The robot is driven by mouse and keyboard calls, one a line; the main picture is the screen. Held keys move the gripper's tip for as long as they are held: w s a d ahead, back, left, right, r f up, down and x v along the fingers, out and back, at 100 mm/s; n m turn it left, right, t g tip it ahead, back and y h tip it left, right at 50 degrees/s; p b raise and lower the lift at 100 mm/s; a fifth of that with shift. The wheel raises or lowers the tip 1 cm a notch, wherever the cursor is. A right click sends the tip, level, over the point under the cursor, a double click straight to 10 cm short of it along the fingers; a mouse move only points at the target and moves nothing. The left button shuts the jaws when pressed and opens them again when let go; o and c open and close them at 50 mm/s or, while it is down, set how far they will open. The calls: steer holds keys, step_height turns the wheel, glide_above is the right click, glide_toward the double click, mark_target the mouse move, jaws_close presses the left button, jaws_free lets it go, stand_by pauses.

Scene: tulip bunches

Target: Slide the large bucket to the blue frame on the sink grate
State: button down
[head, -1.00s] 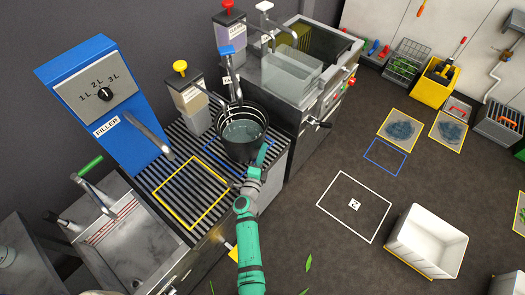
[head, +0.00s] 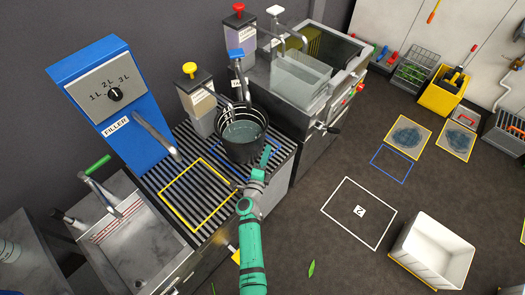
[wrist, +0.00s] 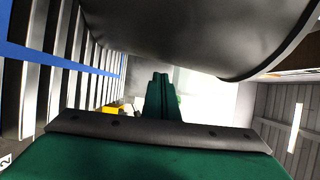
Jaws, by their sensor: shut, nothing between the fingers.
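The large black bucket (head: 243,138), with water in it, stands upright on the striped sink grate (head: 168,172). The blue frame on the grate is mostly hidden by the bucket in the head view; its blue line shows clearly at the left of the wrist view (wrist: 50,60). My gripper (head: 266,156) is shut and empty, low at the bucket's right front side. In the wrist view its fingers (wrist: 161,95) are together just under the bucket's dark wall (wrist: 180,35). I cannot tell whether they touch it.
A yellow frame (head: 199,194) on the grate left of the bucket is empty. The blue filler (head: 115,105) stands behind it, its spout reaching over the grate. Dispensers (head: 198,106) and a blue-knobbed tap (head: 236,53) stand behind the bucket. A white crate (head: 433,250) stands on the floor.

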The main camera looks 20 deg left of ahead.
steer(key=shift+s+d, duration=0.25)
steer(key=shift+d, duration=0.85)
steer(key=s, duration=1)
steer(key=shift+s+a, duration=0.15)
steer(key=s+d+r+n, duration=0.3)
steer(key=s+d+n, duration=0.15)
steer(key=s, duration=0.55)
steer(key=s+d+r+n, duration=0.2)
steer(key=s+d+n, duration=0.25)
steer(key=s, duration=0.65)
steer(key=s+d+r+n+g, duration=0.1)
steer(key=s+d+r+n, duration=0.1)
steer(key=s+r+n, duration=0.2)
steer(key=s+d+r+n+g, duration=0.1)
steer(key=s+r+n, duration=0.4)
steer(key=s, duration=0.5)
step_height(320, 180, up, 2)
steer(key=shift+s+d+r+g, duration=0.1)
steer(key=shift+s+d+g, duration=0.2)
steer(key=shift+d, duration=0.55)
